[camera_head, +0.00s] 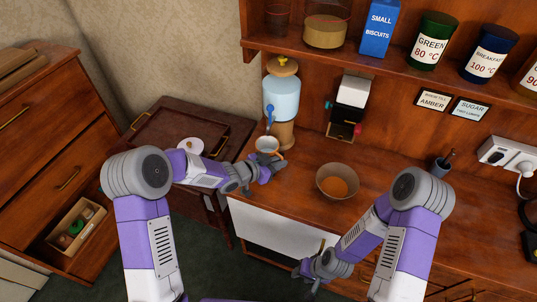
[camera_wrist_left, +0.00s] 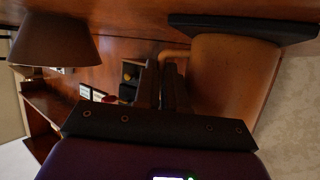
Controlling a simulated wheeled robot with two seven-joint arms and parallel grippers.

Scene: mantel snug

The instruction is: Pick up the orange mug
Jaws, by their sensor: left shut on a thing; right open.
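My left gripper (camera_head: 274,169) is beside the mug. In the wrist view its fingers (camera_wrist_left: 162,75) are shut on the mug's handle. I cannot tell whether the mug is lifted. My right gripper (camera_head: 310,272) is open and empty, low in front of the counter.
The dispenser (camera_head: 282,98) stands close behind the mug. A brown bowl (camera_head: 337,181) is to its right, and a black-and-white machine (camera_head: 348,106) behind. A shelf with tins (camera_head: 432,42) overhangs the counter. A side table (camera_head: 167,130) is at left.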

